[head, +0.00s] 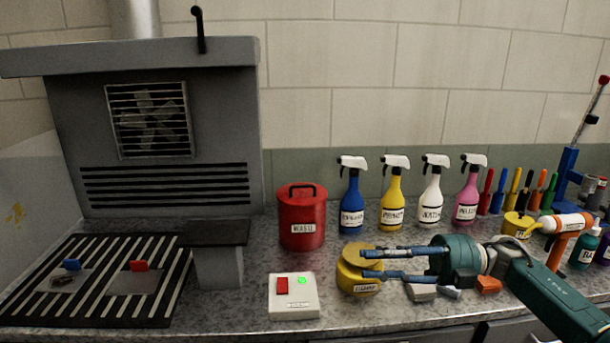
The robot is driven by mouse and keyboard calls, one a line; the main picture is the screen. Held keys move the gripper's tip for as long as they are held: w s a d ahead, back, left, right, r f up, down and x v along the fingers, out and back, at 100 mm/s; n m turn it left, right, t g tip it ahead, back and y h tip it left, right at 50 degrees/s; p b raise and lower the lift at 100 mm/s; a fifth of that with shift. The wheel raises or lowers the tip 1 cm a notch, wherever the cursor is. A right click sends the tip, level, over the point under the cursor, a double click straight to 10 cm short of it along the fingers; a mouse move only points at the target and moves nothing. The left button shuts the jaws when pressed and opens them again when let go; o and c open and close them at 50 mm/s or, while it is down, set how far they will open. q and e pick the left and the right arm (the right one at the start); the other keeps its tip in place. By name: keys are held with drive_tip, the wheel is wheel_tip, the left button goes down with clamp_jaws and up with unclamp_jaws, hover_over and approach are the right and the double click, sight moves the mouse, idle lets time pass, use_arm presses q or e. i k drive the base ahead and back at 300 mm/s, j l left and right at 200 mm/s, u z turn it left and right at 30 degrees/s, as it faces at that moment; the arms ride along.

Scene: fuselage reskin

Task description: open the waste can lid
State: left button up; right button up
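The red waste can (302,227) stands on the counter left of the spray bottles, with a white label on its front. Its red lid (316,190) sits flat on top and carries a dark arched handle (302,186). My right gripper (366,264) is to the right of the waste can and nearer the front. Its two fingers point left and are apart, in front of a yellow labelled can (352,281). I see nothing held between them, and it is clear of the waste can. My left gripper is not in view.
A white box (293,297) with a red switch and green light lies in front of the waste can. A grey fume hood (225,120) stands left. Several spray bottles (351,206) line the back right. An orange-and-white tool (558,224) stands far right.

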sight(295, 194)
drive_tip(key=i, duration=1.1)
